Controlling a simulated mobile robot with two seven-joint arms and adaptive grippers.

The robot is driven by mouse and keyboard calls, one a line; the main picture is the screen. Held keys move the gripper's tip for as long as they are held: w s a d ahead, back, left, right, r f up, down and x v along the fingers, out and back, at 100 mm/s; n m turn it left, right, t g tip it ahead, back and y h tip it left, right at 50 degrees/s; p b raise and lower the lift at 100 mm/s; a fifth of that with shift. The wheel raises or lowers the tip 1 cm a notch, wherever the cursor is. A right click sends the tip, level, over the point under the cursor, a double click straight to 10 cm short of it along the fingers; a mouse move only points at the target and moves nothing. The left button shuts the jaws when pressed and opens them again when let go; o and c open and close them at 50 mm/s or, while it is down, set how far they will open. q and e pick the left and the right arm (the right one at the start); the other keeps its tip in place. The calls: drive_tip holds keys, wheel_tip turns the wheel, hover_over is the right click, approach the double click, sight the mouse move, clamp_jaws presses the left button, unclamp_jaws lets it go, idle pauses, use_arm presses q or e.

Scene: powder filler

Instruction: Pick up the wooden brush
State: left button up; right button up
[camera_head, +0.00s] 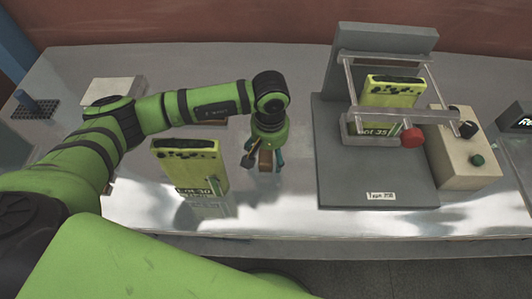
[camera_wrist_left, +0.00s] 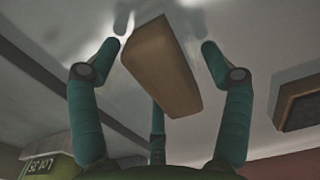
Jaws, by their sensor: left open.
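The wooden brush appears as a plain brown wooden block (camera_head: 265,161) on the grey table near its middle; no bristles show. In the left wrist view the brush (camera_wrist_left: 152,68) lies between the fingers, with a visible gap on both sides. My left gripper (camera_head: 264,165) points down over the brush, its teal fingers spread around it. It also shows in the left wrist view (camera_wrist_left: 160,48), open and not closed on the brush. My right gripper is not in view.
A yellow-green box (camera_head: 188,166) marked Lot 30 stands left of the gripper. A dark wood-edged item (camera_wrist_left: 299,101) lies right in the left wrist view. The table front (camera_head: 285,212) is clear.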

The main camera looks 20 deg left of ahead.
use_arm(q)
drive_tip(key=shift+f, duration=0.1)
idle(0.4)
drive_tip(key=c, duration=1.3)
drive_tip(key=shift+r+p, duration=0.4)
drive_tip(key=shift+p, duration=0.25)
wheel_tip(320, 180, up, 4)
drive_tip(key=b, duration=0.3)
drive_tip(key=shift+d+f, duration=0.15)
drive_tip(key=s+d+r+b, duration=0.2)
drive_tip(key=d+r+b, duration=0.2)
drive_tip(key=d+r, duration=0.3)
drive_tip(key=d, duration=0.4)
drive_tip(key=shift+b, duration=0.3)
